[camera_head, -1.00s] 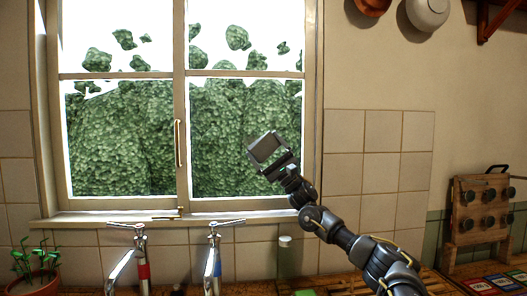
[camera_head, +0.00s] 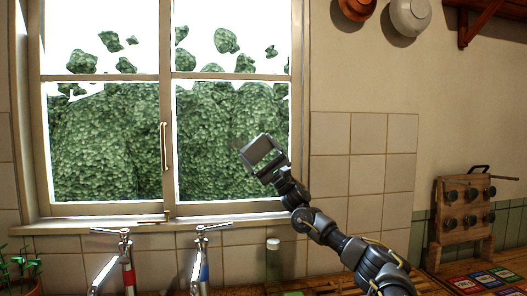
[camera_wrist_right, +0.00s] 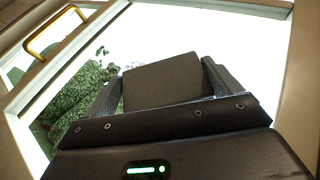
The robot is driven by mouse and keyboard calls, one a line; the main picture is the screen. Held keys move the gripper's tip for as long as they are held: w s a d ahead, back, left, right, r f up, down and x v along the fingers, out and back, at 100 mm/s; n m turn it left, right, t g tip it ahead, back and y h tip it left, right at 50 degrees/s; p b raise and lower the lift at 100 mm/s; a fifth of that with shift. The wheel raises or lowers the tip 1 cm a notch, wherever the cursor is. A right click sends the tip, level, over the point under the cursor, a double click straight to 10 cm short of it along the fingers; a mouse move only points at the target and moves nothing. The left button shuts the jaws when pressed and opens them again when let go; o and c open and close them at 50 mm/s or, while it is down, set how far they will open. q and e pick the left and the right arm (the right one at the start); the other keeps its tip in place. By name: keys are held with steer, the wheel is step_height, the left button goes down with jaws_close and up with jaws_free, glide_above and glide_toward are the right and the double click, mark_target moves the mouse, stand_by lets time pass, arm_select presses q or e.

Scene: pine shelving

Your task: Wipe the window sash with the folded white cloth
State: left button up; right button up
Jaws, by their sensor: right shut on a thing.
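The window sash (camera_head: 168,120) has pale frames, two panes side by side and a brass handle on the middle stile. It also shows in the right wrist view (camera_wrist_right: 85,55), tilted, with the handle (camera_wrist_right: 55,30) at upper left. My right gripper (camera_head: 262,155) is in front of the right pane, near its lower right. It is shut on a flat, dark-looking square piece (camera_wrist_right: 163,82), which shows between the fingers in the wrist view. This may be the folded cloth in shadow; I see no white on it. Whether it touches the glass is unclear. My left gripper is not in view.
Two taps, one red (camera_head: 128,272) and one blue (camera_head: 204,270), stand below the sill (camera_head: 150,224). A potted plant (camera_head: 20,268) is at lower left. A wooden rack with dark knobs (camera_head: 466,213) stands at right. Pans hang at upper right.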

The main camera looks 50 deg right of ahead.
mark_target(248, 152)
steer(key=shift+w+a, duration=0.75)
steer(key=shift+a, duration=0.1)
steer(key=shift+w+a+p, duration=0.45)
steer(key=shift+a+p, duration=0.1)
steer(key=shift+a, duration=0.05)
steer(key=shift+w+a, duration=0.75)
steer(key=shift+a, duration=0.1)
steer(key=shift+p, duration=0.3)
steer(key=w+a, duration=0.2)
steer(key=shift+w+a+p, duration=0.15)
steer(key=shift+a+p, duration=0.2)
steer(key=shift+p, duration=0.05)
